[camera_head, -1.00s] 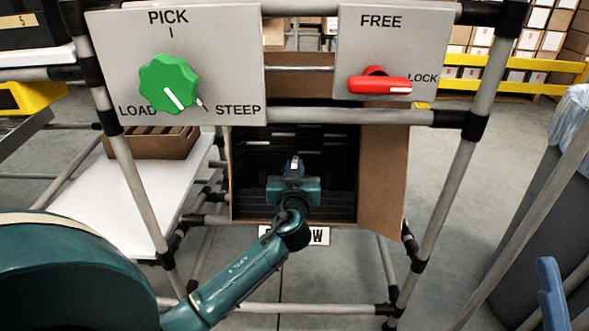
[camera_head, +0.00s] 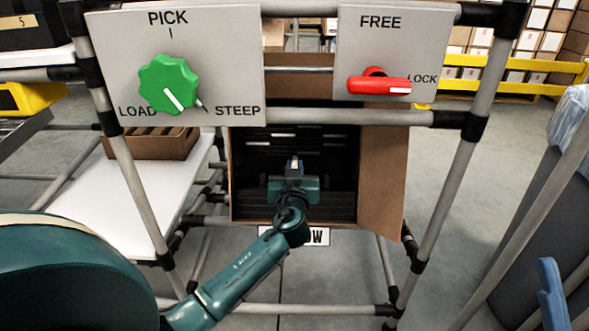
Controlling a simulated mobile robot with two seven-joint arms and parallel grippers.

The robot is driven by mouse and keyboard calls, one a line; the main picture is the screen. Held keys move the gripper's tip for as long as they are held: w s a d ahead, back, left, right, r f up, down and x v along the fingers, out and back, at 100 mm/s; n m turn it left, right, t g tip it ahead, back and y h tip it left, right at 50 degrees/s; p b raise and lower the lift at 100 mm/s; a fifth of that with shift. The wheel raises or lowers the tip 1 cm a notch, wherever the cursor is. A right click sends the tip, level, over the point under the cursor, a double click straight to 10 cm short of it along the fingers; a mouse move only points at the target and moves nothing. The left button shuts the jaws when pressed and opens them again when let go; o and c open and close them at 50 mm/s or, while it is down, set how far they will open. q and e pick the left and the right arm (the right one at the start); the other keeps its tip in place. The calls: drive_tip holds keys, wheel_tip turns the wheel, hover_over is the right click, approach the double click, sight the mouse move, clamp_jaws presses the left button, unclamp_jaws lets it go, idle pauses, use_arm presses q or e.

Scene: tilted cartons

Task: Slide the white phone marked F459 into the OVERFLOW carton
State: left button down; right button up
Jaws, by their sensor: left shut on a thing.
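The carton (camera_head: 383,170) is brown, open toward me and hangs in the pipe frame, with a dark slotted inside. A white label (camera_head: 319,237) under its front edge is mostly covered by my left arm; only the end "OW" can be read. My left gripper (camera_head: 294,164) is at the carton's mouth, in front of the dark slots. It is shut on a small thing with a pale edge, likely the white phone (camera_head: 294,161). Its marking cannot be read and most of it is hidden by the gripper. My right gripper is not in view.
Above the carton, a panel carries a green knob (camera_head: 168,85) and another a red handle (camera_head: 380,86) by "LOCK". Pipe posts (camera_head: 447,190) flank the carton. A white table (camera_head: 120,195) with a brown tray (camera_head: 150,146) stands left. Bare floor shows at right.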

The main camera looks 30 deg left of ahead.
use_arm(q)
drive_tip(key=shift+w+a+f, duration=0.4)
drive_tip(key=shift+w+f, duration=0.05)
drive_tip(key=shift+w, duration=0.2)
drive_tip(key=shift+w+a+f, duration=0.35)
drive_tip(key=shift+w+f, duration=0.05)
drive_tip(key=shift+w, duration=0.2)
drive_tip(key=shift+w+a+f, duration=0.25)
drive_tip(key=shift+w+a, duration=0.05)
drive_tip(key=shift+w, duration=0.2)
idle(1.1)
idle(0.3)
drive_tip(key=c, duration=1.3)
unclamp_jaws()
drive_tip(key=shift+f, duration=0.1)
drive_tip(key=shift+c, duration=0.2)
